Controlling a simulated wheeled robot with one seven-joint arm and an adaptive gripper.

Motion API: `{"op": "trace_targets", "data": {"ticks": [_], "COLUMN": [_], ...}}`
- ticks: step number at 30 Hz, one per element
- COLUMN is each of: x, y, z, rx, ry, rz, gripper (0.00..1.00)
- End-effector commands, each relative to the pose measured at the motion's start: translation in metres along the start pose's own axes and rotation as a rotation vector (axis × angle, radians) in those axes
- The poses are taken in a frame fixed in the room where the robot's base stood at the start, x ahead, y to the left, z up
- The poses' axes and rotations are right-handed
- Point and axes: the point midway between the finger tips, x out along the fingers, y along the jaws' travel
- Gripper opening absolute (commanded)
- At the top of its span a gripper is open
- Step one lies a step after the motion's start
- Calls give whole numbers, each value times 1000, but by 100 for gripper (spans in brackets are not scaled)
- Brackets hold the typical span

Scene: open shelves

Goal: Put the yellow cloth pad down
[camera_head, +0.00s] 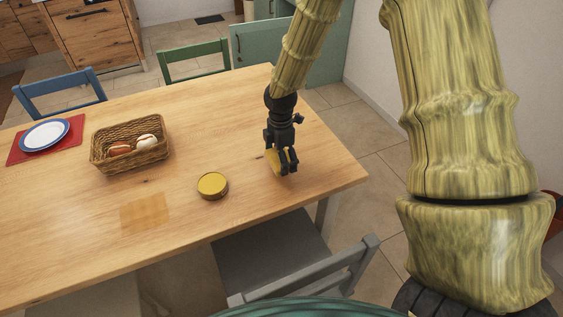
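My gripper (284,169) is above the right part of the wooden table, its fingers pointing down. A thin yellow piece, which looks like the yellow cloth pad (273,161), shows at the left side of the fingers and appears held between them. The fingers hide part of it. I cannot tell whether its lower edge touches the table. A flat orange-tan square patch (145,211) lies on the table near the front edge, left of my gripper.
A round yellow-topped tin (212,185) stands between the patch and my gripper. A wicker basket (104,163) holds a few rounded items. A white plate (46,135) with a blue rim is on a red mat (73,129). Chairs surround the table (200,115).

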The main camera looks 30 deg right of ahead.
Motion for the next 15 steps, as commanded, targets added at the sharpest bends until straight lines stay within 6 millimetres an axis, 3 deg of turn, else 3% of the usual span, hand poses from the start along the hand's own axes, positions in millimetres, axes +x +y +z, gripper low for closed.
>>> {"op": "trace_targets", "data": {"ticks": [7, 15], "x": [6, 31], "y": [5, 5], "z": [4, 4], "rx": [0, 0], "ry": [0, 0], "rz": [-2, -1], "gripper": [63, 63]}}
